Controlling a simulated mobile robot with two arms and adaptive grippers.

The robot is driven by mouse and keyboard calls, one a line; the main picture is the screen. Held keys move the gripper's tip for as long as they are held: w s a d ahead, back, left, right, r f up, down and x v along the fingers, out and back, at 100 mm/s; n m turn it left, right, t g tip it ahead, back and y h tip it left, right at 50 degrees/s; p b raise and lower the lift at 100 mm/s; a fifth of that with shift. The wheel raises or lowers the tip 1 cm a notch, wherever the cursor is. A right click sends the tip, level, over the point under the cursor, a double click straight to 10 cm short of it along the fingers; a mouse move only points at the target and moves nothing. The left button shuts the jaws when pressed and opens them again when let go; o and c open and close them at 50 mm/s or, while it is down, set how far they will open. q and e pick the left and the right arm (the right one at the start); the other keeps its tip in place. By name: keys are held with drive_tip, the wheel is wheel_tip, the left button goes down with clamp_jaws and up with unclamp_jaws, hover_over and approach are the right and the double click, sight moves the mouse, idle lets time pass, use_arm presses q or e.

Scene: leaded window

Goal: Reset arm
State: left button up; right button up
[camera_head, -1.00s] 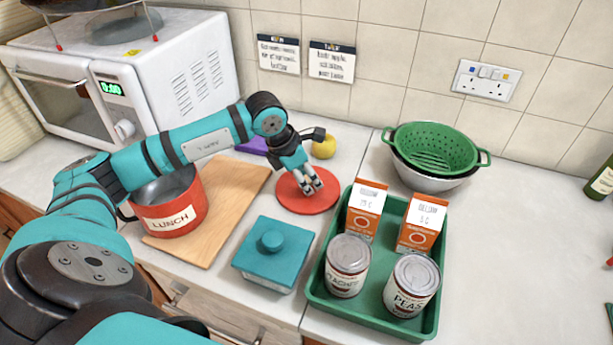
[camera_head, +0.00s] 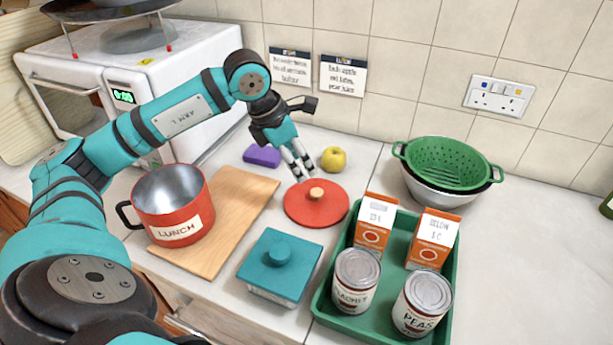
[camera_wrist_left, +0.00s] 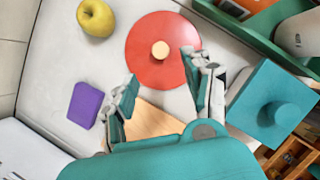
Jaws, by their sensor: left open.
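My left gripper (camera_head: 298,170) is open and empty, raised above the counter just behind and left of the red lid. It also shows in the left wrist view (camera_wrist_left: 160,88), its two fingers spread apart. The red round lid (camera_head: 316,205) with a wooden knob lies flat on the counter, and it also shows in the left wrist view (camera_wrist_left: 150,35). The red pot (camera_head: 172,205) labelled LUNCH stands uncovered on the left part of the wooden board (camera_head: 228,220). My right gripper is not in view.
A teal lidded box (camera_head: 280,262) sits in front of the lid. A green tray (camera_head: 322,300) holds cans and cartons. A purple block (camera_head: 262,156) and yellow apple (camera_head: 333,159) lie behind. A green colander (camera_head: 447,160) rests in a bowl. A microwave (camera_head: 165,85) stands back left.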

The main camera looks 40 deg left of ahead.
use_arm(q)
drive_tip(key=shift+s+a+r, duration=0.15)
drive_tip(key=shift+s+r, duration=0.1)
drive_tip(key=shift+r, duration=0.4)
